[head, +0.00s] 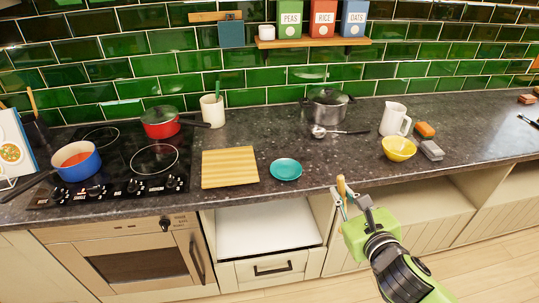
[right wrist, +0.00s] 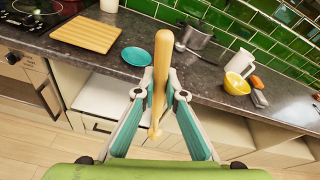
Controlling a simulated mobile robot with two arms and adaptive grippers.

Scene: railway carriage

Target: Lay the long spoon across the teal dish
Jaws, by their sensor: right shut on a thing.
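The teal dish (head: 286,169) lies empty on the dark counter, right of the cutting board; it also shows in the right wrist view (right wrist: 137,56). My right gripper (head: 345,195) is in front of the counter's front edge, right of and nearer than the dish. It is shut on a long, pale wooden piece, which I take to be the long spoon (right wrist: 162,72). The spoon stands roughly upright between the fingers, its rounded end up, apart from the dish. In the head view only its top (head: 341,186) shows clearly. My left gripper is not in view.
A wooden cutting board (head: 230,168) lies left of the dish. Bare counter surrounds the dish's back and right sides.

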